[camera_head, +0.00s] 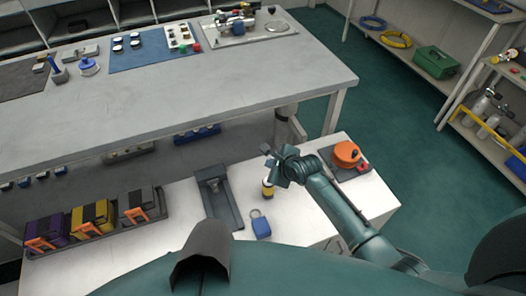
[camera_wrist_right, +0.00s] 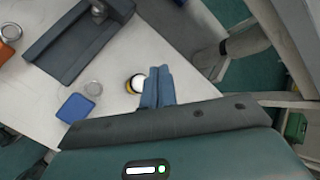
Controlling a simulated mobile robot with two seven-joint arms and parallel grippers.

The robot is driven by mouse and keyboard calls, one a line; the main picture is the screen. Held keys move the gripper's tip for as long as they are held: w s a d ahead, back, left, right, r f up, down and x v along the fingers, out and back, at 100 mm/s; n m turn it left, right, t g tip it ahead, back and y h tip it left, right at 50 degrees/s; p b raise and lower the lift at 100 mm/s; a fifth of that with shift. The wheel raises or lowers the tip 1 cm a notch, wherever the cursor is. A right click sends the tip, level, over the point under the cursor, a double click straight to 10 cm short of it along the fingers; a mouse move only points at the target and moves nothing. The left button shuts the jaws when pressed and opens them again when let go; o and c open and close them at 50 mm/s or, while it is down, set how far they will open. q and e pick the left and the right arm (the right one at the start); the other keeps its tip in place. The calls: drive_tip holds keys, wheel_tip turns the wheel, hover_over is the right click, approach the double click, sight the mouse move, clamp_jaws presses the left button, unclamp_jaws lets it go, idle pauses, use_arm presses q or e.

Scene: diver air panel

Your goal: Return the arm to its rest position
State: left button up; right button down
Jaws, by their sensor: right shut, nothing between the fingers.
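My right arm reaches in from the lower right over the low white bench (camera_head: 322,228). My right gripper (camera_head: 270,165) is shut and empty above this bench. Its closed fingers (camera_wrist_right: 158,88) also show in the right wrist view. A small yellow, black and white cylinder (camera_head: 267,188) stands just beside and below the fingers; it also shows in the wrist view (camera_wrist_right: 131,85). Whether the fingers touch it I cannot tell. My left gripper is not in view.
A dark grey holder (camera_head: 228,209) and a blue tag with a ring (camera_head: 261,227) lie near the gripper. An orange round object (camera_head: 346,152) sits by the arm. Boxed packs (camera_head: 93,219) stand at left. The large grey table (camera_head: 200,92) lies beyond.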

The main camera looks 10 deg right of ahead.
drive_tip(key=s+d+r+n+g+h, duration=0.1)
drive_tip(key=s+d+r+n+g, duration=0.15)
drive_tip(key=s+n, duration=0.65)
drive_tip(key=s+d+r+n+g+h, duration=0.1)
drive_tip(key=s+d+r+n, duration=0.3)
drive_tip(key=s+n, duration=0.55)
drive_tip(key=s+d+r+n+g+h, duration=0.1)
drive_tip(key=s+d+r+n, duration=0.35)
drive_tip(key=s, duration=0.75)
drive_tip(key=w+a+f+n+t+y, duration=0.2)
drive_tip(key=w+a+f+t, duration=0.3)
drive_tip(key=a+f, duration=0.3)
drive_tip(key=shift+w+f+t+y, duration=0.3)
drive_tip(key=shift+w+f+t, duration=0.1)
drive_tip(key=shift+f+t, duration=0.35)
